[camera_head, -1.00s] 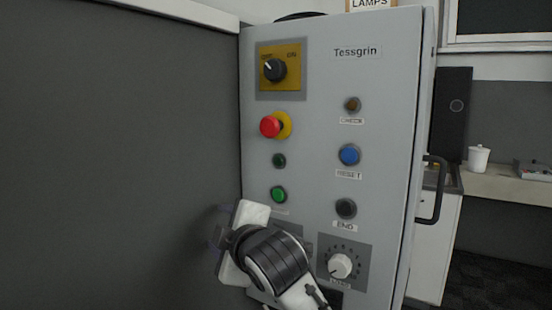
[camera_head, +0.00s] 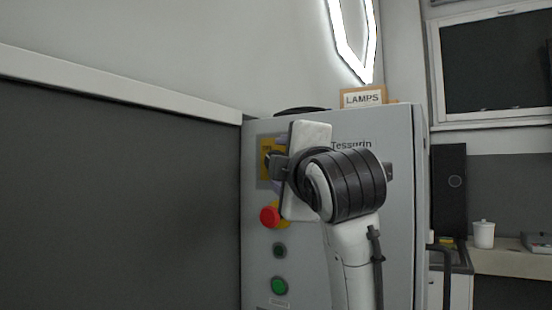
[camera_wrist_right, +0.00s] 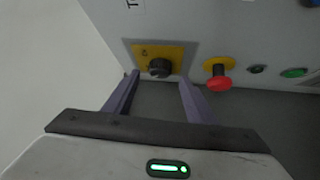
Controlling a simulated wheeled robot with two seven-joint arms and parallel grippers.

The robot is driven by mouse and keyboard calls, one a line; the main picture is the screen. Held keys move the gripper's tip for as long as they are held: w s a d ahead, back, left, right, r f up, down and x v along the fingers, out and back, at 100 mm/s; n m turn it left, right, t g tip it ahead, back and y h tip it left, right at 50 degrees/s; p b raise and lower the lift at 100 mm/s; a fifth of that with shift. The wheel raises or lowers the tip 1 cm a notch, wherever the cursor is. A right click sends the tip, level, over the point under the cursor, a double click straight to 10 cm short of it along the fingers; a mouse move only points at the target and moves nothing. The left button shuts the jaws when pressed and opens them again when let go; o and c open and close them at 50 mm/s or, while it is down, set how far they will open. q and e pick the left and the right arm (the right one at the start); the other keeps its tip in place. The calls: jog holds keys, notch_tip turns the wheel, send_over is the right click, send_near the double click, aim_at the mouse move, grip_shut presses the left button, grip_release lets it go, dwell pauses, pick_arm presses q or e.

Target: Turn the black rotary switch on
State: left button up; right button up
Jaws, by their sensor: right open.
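The black rotary switch (camera_wrist_right: 160,67) sits on a yellow plate (camera_wrist_right: 176,51) on the grey cabinet and shows clearly in the right wrist view. In the head view the yellow plate (camera_head: 265,145) is partly visible at the cabinet's upper left, and my right gripper mostly hides the switch. My right gripper (camera_wrist_right: 158,80) is open, with its two purple fingers pointing at the panel. The switch appears between the fingertips, one finger to each side. I cannot tell whether the fingers touch it. My left gripper is not in view.
A red mushroom button (camera_wrist_right: 219,83) is beside the switch, and a green button (camera_head: 279,286) is lower on the cabinet (camera_head: 400,200). A "LAMPS" sign (camera_head: 362,97) stands on top. A dark-grey wall panel (camera_head: 120,200) borders the cabinet's left side.

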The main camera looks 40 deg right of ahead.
jog(key=shift+p+x, duration=0.35)
jog(key=shift+x, duration=1.95)
jog(key=shift+c, duration=0.4)
